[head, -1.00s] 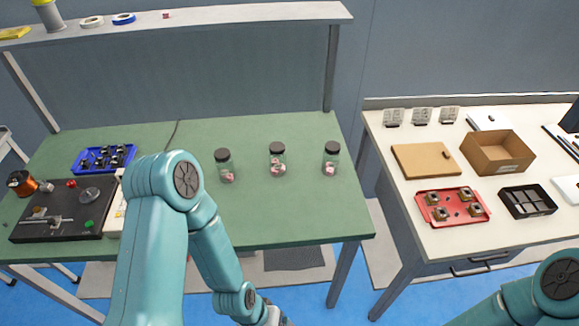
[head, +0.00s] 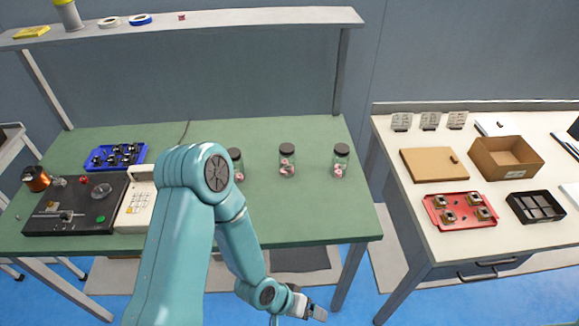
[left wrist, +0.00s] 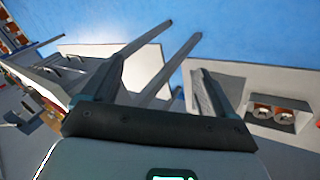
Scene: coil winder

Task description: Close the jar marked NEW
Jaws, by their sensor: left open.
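Three clear glass jars with dark lids and small pinkish pieces inside stand upright on the green bench (head: 310,215). The left jar (head: 239,172) is partly hidden behind my left arm. The middle jar (head: 287,169) and the right jar (head: 340,168) show fully. All three have a lid on top; I cannot tell how tightly each sits. No NEW marking is legible at this size. My left gripper (head: 313,309) is low, in front of the bench's front edge, well apart from the jars. In the left wrist view its fingers (left wrist: 157,85) are apart with nothing between them.
A black winder base (head: 75,215), a cream keypad box (head: 137,205) and a blue tray (head: 115,157) occupy the bench's left. The white table (head: 410,195) at right holds a cardboard box (head: 505,160) and a red tray (head: 460,210). A shelf (head: 250,22) runs above.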

